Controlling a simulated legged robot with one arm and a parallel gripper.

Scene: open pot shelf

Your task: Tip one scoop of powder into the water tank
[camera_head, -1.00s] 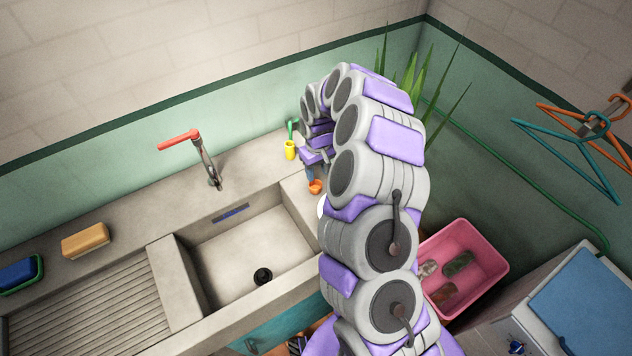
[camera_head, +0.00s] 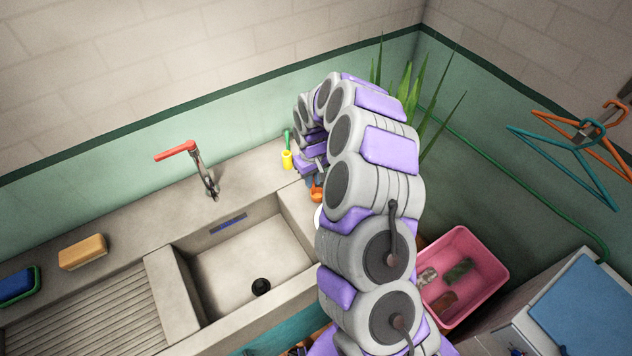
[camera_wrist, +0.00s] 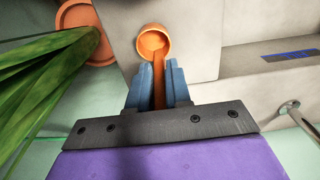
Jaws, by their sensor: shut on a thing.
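My gripper (camera_wrist: 157,75) has blue fingers shut on the handle of an orange scoop (camera_wrist: 153,37). The scoop's round bowl sits just beyond the fingertips and its open side shows in the wrist view. Whether powder lies in it I cannot tell. In the head view the scoop (camera_head: 317,194) is a small orange spot above the counter right of the sink, beside my arm. A white round edge (camera_head: 318,216) shows just below it, mostly hidden by my arm. I cannot make out a water tank or a powder container for sure.
The sink (camera_head: 250,265) with a red-handled tap (camera_head: 176,150) lies left of my arm. A leafy plant (camera_wrist: 45,85) in a terracotta pot (camera_wrist: 103,47) is close to my gripper. A pink tub (camera_head: 490,285) stands at right.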

